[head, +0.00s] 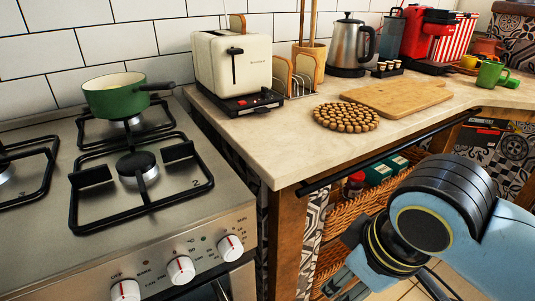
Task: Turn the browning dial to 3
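A cream toaster (218,66) stands at the left end of the counter, beside the stove. A slice of bread (238,23) sticks up from its top, and its dark lever (234,66) is on the front face. The black base of the toaster carries small controls (264,99), some reddish; the browning dial and its setting are too small to tell. My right arm comes in from the right, low in front of the counter and well away from the toaster. Its gripper (385,287) is partly cut off by the bottom edge, so its opening is unclear. My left gripper is out of view.
A stove with white knobs (181,269) and a green pot (114,96) is at left. Right of the toaster are a toast rack (292,82), round trivet (346,118), cutting board (399,96) and kettle (346,45). The counter's front (262,143) is clear.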

